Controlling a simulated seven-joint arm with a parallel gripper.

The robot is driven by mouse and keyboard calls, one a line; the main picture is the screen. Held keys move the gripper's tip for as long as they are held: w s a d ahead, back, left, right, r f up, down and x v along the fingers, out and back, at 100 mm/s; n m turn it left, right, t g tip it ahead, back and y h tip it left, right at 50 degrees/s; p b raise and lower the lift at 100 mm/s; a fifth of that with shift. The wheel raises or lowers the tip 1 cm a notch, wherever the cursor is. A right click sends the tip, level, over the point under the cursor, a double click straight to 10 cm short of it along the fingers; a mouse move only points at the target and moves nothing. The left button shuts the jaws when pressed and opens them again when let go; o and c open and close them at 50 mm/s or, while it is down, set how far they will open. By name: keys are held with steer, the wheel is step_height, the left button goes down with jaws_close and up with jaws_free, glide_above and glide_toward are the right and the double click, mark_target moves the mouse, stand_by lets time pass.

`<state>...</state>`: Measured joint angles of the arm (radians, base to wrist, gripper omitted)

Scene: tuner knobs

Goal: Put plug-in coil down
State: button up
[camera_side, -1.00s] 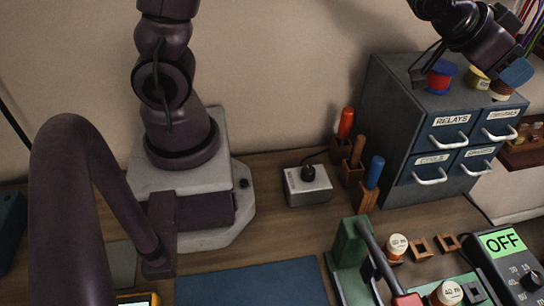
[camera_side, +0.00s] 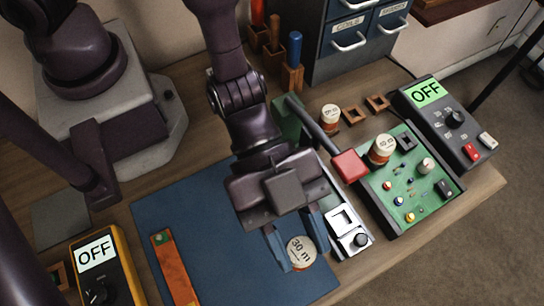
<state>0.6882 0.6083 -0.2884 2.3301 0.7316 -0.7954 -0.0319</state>
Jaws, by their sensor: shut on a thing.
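My gripper (camera_side: 298,244) points down over the front right part of the blue mat (camera_side: 190,215), its two blue-grey fingers on either side of a round plug-in coil (camera_side: 302,256) with a cream top labelled "30 m". The gripper is shut on this coil. The coil is over the mat, close to its right side; I cannot tell whether it touches the mat.
Right of the mat are a silver device (camera_side: 350,232), a red-handled lever (camera_side: 345,160) and a green circuit board (camera_side: 420,197). Other coils (camera_side: 330,118) (camera_side: 382,150) stand behind. A yellow meter (camera_side: 103,268) and an orange strip (camera_side: 174,268) lie left. The mat's middle is clear.

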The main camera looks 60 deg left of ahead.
steer(key=m+g, duration=0.2)
glide_above(259, 263)
step_height(259, 263, down, 3)
steer(key=shift+f, duration=4.05)
steer(key=shift+f, duration=0.2)
